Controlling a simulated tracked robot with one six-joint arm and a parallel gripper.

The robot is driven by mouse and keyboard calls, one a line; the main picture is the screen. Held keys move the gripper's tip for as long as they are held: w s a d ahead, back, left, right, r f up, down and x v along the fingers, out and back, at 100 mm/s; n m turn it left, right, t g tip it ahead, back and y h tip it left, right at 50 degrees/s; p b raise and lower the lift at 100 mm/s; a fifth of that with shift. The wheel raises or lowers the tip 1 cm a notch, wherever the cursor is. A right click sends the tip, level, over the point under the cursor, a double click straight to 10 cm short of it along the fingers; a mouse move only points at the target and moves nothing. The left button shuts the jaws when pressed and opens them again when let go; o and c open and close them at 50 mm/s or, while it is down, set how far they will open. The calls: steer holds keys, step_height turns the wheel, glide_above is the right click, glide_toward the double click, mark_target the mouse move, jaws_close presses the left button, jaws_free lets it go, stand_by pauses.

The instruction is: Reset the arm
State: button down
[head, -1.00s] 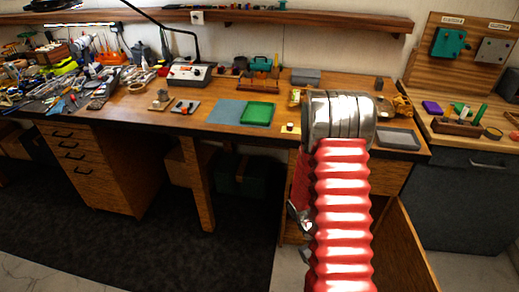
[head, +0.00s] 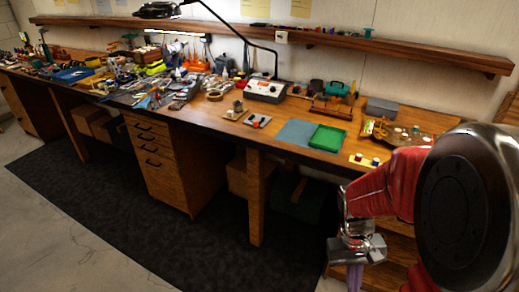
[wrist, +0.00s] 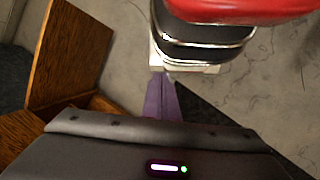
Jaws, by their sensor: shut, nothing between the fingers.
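My arm, with its red ribbed sleeve and a large silver joint, is folded at the right of the head view. My gripper (head: 355,279) hangs below the silver wrist, pointing down, in front of the workbench (head: 222,118). Its purple fingers are together and empty. In the wrist view my gripper (wrist: 160,82) shows as purple fingers held over the grey floor, touching nothing. Part of the bench front is hidden behind my arm.
A green tray (head: 328,138) and a blue mat (head: 295,133) lie on the bench. A wooden panel (wrist: 65,55) stands at the left of the wrist view, beside the gripper. Open floor and a dark mat (head: 120,205) lie at the left.

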steer(key=a+r+t, duration=0.4)
steer(key=a+r, duration=0.1)
steer(key=r, duration=0.5)
steer(key=a+r+n+t+y, duration=0.1)
steer(key=a+r+t, duration=0.3)
steer(key=r, duration=0.6)
steer(key=shift+s+a+n+t, duration=0.15)
steer(key=shift+a+n+t, duration=0.2)
steer(key=shift+a, duration=0.85)
steer(key=shift+s, duration=0.1)
